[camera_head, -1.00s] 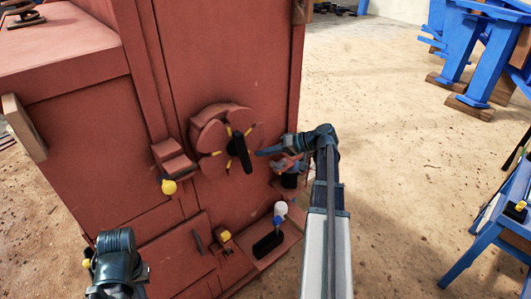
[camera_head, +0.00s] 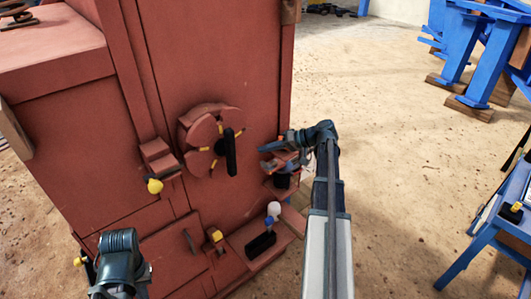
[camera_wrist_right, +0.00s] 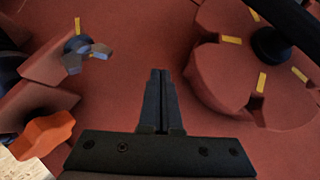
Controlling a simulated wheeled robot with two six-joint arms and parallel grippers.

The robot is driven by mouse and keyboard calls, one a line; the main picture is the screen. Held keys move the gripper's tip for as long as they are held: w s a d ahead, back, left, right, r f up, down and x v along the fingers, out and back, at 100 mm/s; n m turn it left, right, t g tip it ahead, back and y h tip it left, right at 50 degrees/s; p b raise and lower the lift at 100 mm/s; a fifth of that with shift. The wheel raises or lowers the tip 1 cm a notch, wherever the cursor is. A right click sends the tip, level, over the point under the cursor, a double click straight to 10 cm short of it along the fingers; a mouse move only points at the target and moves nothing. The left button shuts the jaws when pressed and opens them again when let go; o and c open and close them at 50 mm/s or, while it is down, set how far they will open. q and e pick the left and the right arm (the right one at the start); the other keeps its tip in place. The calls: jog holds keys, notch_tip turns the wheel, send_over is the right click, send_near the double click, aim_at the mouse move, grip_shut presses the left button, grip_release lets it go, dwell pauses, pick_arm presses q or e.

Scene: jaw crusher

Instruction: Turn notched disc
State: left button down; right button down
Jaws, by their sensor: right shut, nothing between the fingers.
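The notched disc (camera_head: 200,132) is a red, lobed wheel with yellow marks and a black bar handle (camera_head: 231,153) across its hub. It sits on the red machine's front and also fills the upper right of the right wrist view (camera_wrist_right: 222,85). The handle stands nearly upright in the head view and crosses the top right corner of the wrist view (camera_wrist_right: 290,18). My right gripper (camera_head: 265,147) is just right of the disc, apart from it. Its fingers (camera_wrist_right: 160,100) are shut and empty, pointing at the red panel. My left arm shows at bottom left; its fingers are hidden.
A red block with a yellow knob (camera_head: 154,186) is left of the disc. A bracket with a dark grey knob (camera_wrist_right: 78,47) and an orange part (camera_wrist_right: 42,134) are close left of my right fingers. A ledge with a black handle (camera_head: 261,244) is below.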

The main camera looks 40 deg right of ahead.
pick_arm(q)
jog(key=shift+w+a+f, duration=0.15)
jog(key=shift+w+a, duration=0.05)
jog(key=shift+a, duration=0.1)
pick_arm(e)
jog(key=s+d, duration=0.5)
jog(key=d, duration=0.1)
jog(key=shift+s+d, duration=0.2)
jog(key=shift+s, duration=0.2)
jog(key=shift+a+f, duration=0.1)
jog(key=shift+f, duration=0.05)
